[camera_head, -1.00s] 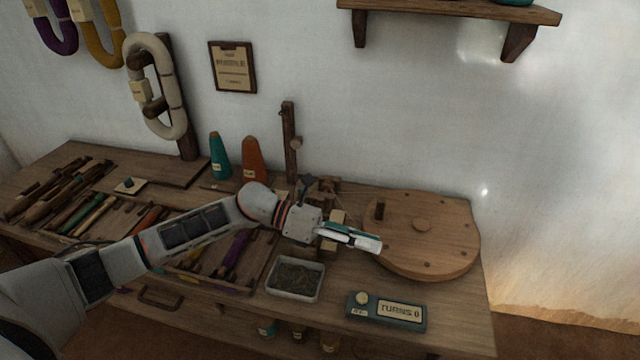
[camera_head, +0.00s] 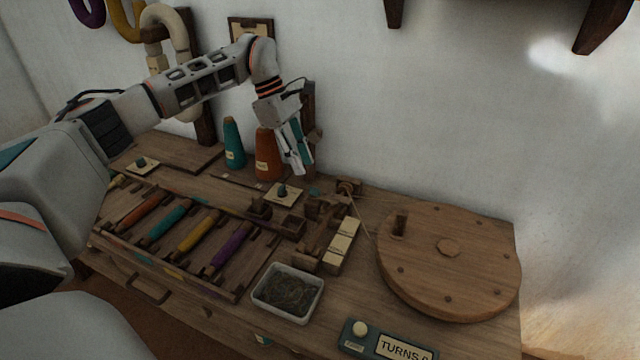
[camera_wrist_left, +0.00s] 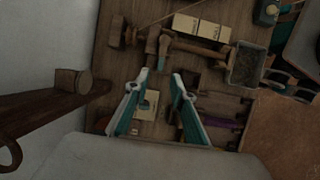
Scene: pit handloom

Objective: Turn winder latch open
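The wooden winder (camera_head: 318,235) stands on the bench, left of a large round wooden wheel (camera_head: 450,285). It also shows in the left wrist view (camera_wrist_left: 192,47), beyond the fingertips. I cannot single out its latch for certain among the small dark parts. My left gripper (camera_head: 301,172) points down above the back of the bench, beside the orange cone and above the winder's back end. In the left wrist view the two teal fingers (camera_wrist_left: 160,75) stand apart with nothing held between them. My right gripper is not in view.
An orange cone (camera_head: 267,155) and a teal cone (camera_head: 233,143) stand close left of the gripper. A dark wooden post (camera_head: 309,100) rises behind it. A rack of coloured bobbins (camera_head: 170,222), a white tray (camera_head: 287,292) and a turns counter (camera_head: 390,343) occupy the front.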

